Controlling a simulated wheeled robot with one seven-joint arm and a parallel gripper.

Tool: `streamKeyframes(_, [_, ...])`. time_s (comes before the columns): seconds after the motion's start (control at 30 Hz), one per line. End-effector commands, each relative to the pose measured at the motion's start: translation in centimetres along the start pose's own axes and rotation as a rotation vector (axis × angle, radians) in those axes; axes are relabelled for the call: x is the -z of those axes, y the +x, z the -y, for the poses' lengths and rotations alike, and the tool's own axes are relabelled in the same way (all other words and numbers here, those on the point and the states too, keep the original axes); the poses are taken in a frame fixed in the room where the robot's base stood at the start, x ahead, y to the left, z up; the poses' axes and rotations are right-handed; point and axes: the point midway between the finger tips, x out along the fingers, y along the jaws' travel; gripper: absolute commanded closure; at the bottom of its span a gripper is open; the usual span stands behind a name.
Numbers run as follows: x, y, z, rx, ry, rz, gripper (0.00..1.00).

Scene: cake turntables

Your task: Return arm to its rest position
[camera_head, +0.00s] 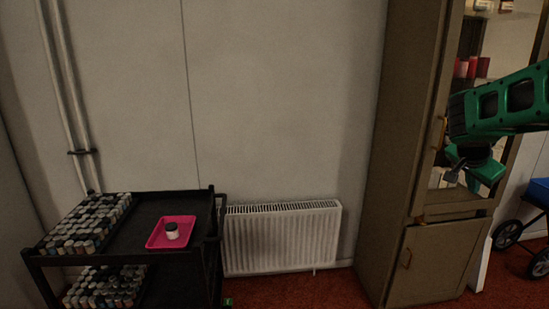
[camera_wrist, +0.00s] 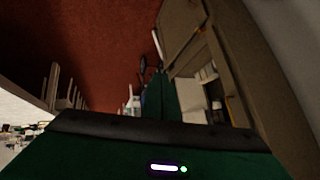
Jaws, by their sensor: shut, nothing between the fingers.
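My green arm (camera_head: 505,103) reaches in from the right edge of the head view, in front of the tall cabinet. My gripper (camera_head: 453,177) hangs at its end, a small grey piece beside green parts. It is shut and holds nothing that I can see.
A tall brown cabinet (camera_head: 411,130) with an open upper section stands close behind my gripper. A black cart (camera_head: 142,215) at the left bears many small jars and a pink tray (camera_head: 155,238) with one jar (camera_head: 172,231). A white radiator (camera_head: 282,240) is on the wall. Black wheels (camera_head: 507,235) show at right.

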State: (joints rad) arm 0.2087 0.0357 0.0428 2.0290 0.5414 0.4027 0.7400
Motion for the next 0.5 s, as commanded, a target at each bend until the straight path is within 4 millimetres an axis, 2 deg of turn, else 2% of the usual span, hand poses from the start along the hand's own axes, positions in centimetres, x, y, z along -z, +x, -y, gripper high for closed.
streamKeyframes(0.03, [-1.0,-1.1,-2.8,-0.025,-0.05,0.045,1.0])
streamKeyframes(0.17, [-4.6,-3.6,-9.5,-0.078,-0.195,0.19,1.0])
streamKeyframes(0.3, [-9.3,-6.5,-16.6,-0.101,-0.349,0.363,1.0])
streamKeyframes(0.4, [-13.1,-8.9,-21.2,-0.092,-0.457,0.494,1.0])
streamKeyframes(0.5, [-16.5,-11.1,-24.9,-0.066,-0.552,0.61,1.0])
